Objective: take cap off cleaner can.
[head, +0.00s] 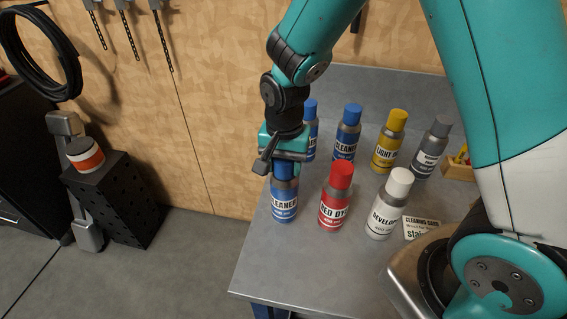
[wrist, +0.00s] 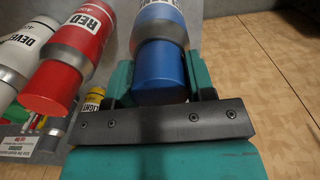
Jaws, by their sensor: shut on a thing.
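The blue cleaner can (head: 284,204) stands upright at the left front of the grey bench, its label partly reading "CLEANER". Its blue cap (head: 284,169) is right under my gripper (head: 283,166). In the wrist view the blue cap (wrist: 159,72) sits between the two teal fingers of my gripper (wrist: 158,80), which are shut on it. The body of the can (wrist: 158,12) shows beyond the cap, in line with it. I see no clear gap between cap and can. The top of the cap is partly hidden by the gripper in the head view.
A red dye can (head: 335,208) stands close to the right, then a white-capped developer can (head: 383,215). Behind are two more blue-capped cans, one (head: 346,140) clear and one (head: 311,125) partly hidden, a yellow-capped can (head: 387,150) and a grey can (head: 430,155). The bench (head: 285,262) front is clear.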

